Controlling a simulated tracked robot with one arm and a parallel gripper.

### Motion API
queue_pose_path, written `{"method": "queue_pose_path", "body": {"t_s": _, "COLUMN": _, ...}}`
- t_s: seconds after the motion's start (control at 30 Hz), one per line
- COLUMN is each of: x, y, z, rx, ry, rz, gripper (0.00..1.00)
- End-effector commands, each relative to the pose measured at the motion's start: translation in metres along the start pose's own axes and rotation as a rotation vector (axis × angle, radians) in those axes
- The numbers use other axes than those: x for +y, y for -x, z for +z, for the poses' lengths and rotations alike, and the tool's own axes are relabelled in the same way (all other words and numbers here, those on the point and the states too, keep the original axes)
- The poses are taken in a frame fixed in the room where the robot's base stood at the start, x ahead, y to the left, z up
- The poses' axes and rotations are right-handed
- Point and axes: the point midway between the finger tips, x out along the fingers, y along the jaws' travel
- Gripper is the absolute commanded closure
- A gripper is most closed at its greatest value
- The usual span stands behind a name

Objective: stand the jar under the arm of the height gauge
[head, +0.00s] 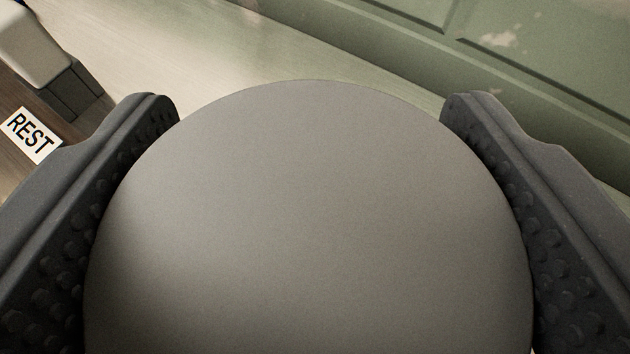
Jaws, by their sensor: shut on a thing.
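A large grey round thing with a smooth, plain surface, likely the jar (310,220), fills the middle of the head view. My gripper (310,110) is shut on it, with one dark studded finger against its left side and the other against its right side. The jar's lower part runs out of the bottom of the picture, and what is under it is hidden. I cannot make out the height gauge or its arm in this view.
A white label reading "REST" (31,135) lies on a brown wooden surface at the left. A pale block on a dark base (40,50) stands at the top left. A pale floor or bench strip (200,50) is clear. A green panelled wall (500,60) crosses the top right.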

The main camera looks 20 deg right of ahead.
Motion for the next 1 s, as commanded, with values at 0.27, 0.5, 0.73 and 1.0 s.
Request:
{"method": "queue_pose_path", "body": {"t_s": 0.27, "x": 0.001, "y": 0.0, "z": -0.001, "rx": 0.004, "ry": 0.0, "rz": 0.001, "gripper": 0.65}}
{"method": "queue_pose_path", "body": {"t_s": 0.5, "x": 0.001, "y": 0.0, "z": 0.001, "rx": 0.004, "ry": 0.0, "rz": 0.002, "gripper": 0.1}}
{"method": "queue_pose_path", "body": {"t_s": 0.73, "x": 0.001, "y": 0.001, "z": -0.001, "rx": 0.004, "ry": 0.0, "rz": 0.002, "gripper": 0.1}}
{"method": "queue_pose_path", "body": {"t_s": 1.0, "x": 0.003, "y": 0.023, "z": -0.002, "rx": 0.007, "ry": 0.001, "rz": 0.004, "gripper": 0.1}}
